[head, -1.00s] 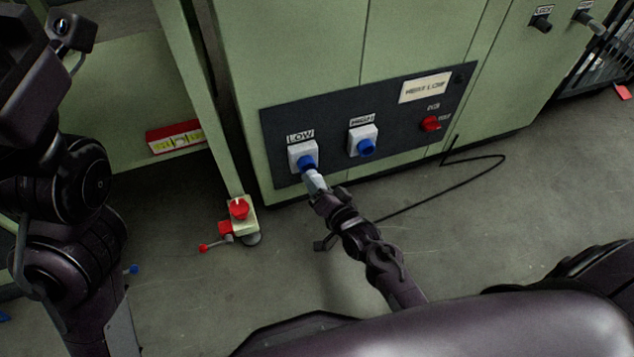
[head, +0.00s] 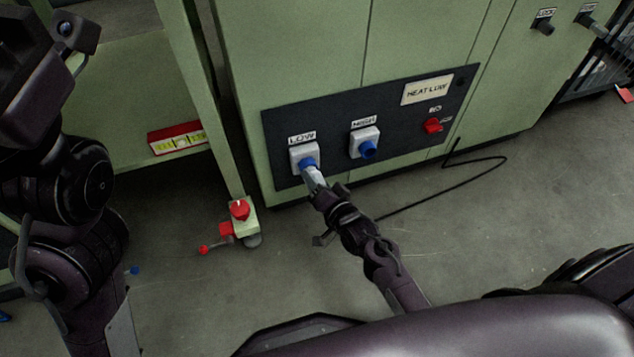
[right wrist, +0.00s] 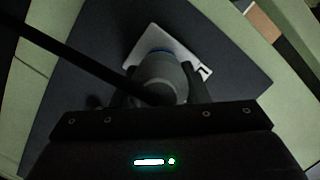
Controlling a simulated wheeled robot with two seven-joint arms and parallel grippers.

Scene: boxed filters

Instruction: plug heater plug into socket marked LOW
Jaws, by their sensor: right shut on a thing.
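The LOW socket (head: 303,155) is a white box with a blue round outlet on the dark panel (head: 335,130), under a LOW label. The light grey heater plug (head: 314,178) is lined up with its blue outlet and touches or enters it; how deep I cannot tell. My right gripper (head: 322,192) is shut on the plug. In the right wrist view the plug (right wrist: 162,75) sits between the fingers, with the blue ring and white socket plate (right wrist: 190,62) just beyond it. The HIGH socket (head: 364,143) is to the right, with nothing in it. My left gripper does not clearly show.
A black cable (head: 440,192) runs from the plug across the floor to the cabinet. A red knob (head: 432,125) is on the panel's right. A post with a red switch (head: 240,209) stands left of the sockets. A red and yellow box (head: 177,138) lies on the shelf.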

